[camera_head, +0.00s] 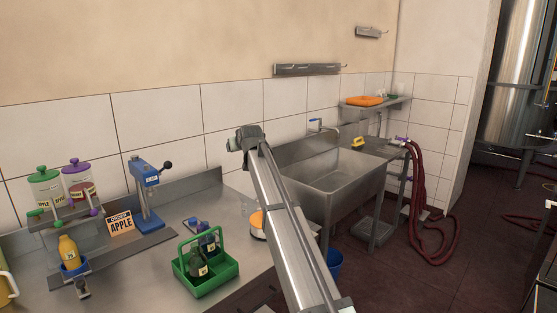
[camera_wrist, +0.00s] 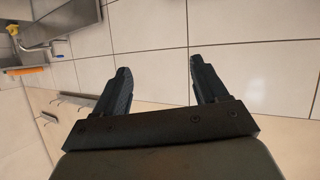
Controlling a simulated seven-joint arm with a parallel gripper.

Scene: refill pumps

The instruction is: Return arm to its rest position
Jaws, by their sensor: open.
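My gripper (camera_wrist: 159,82) shows in the wrist view with its two dark fingers spread wide apart. Nothing is between them, and white wall tiles fill the view behind. In the head view my arm rises from the lower middle, up and to the left, between the steel counter and the sink. The fingers are hidden in that view behind the arm's far end.
A green caddy (camera_head: 220,272) with dark bottles stands on the counter. A blue press (camera_head: 147,195), an "ORDER APPLE" sign (camera_head: 121,223), and a yellow bottle (camera_head: 69,252) are left. The steel sink (camera_head: 335,178) is right of my arm. Red hoses (camera_head: 418,190) hang beyond it.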

